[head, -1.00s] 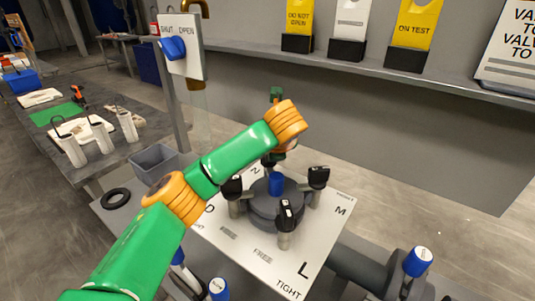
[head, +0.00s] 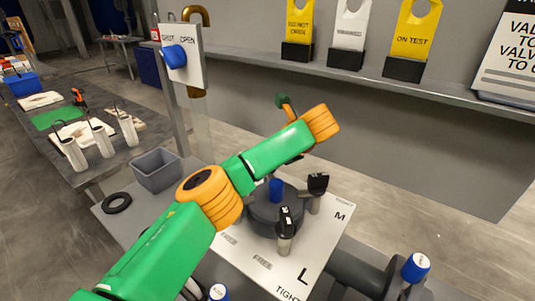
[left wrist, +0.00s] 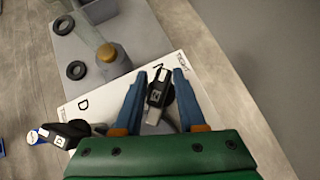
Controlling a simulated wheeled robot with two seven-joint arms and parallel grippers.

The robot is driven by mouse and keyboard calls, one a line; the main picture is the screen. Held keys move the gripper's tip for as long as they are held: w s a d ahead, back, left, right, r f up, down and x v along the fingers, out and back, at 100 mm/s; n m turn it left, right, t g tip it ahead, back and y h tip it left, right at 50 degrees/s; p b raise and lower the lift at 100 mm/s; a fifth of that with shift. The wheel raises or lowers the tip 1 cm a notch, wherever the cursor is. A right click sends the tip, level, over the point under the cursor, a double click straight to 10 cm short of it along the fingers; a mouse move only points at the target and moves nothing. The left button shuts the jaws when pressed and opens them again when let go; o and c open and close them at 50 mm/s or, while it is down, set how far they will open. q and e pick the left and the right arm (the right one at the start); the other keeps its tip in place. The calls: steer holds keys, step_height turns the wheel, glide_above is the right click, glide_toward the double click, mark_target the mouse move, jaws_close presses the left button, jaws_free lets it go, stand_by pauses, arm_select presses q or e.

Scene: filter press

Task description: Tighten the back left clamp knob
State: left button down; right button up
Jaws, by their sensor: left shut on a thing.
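The clamp plate (head: 325,215) is white, with a round grey body (head: 262,215) and black-topped clamp knobs around it. The back left clamp knob (left wrist: 157,92), beside the letter N, stands between the blue fingers of my left gripper (left wrist: 160,82) in the left wrist view. The gripper is shut on it. In the head view my left arm hides this knob and the gripper's fingers. A front knob (head: 286,225) and a right knob (head: 317,185) show there. Another knob (left wrist: 65,132) is at lower left in the wrist view. My right gripper is out of view.
A blue cap (head: 276,187) rises from the middle of the grey body. A grey bin (head: 157,170) and a black ring (head: 117,203) lie left of the plate. A pipe with a blue-capped handle (head: 416,266) is at right. A shelf with tag holders (head: 404,69) runs behind.

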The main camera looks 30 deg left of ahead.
arm_select(q)
steer(key=shift+f, duration=0.15)
steer(key=c, duration=0.6)
jaws_free()
steer(key=shift+d, duration=0.1)
steer(key=shift+o, duration=0.2)
steer(key=shift+d, duration=0.15)
steer(key=b+v, duration=0.2)
steer(key=v, duration=0.4)
steer(key=shift+w+d, duration=0.1)
steer(key=shift+d, duration=0.05)
steer(key=shift+s+d+r, duration=0.2)
steer(key=shift+r, duration=0.3)
steer(key=shift+a, duration=0.1)
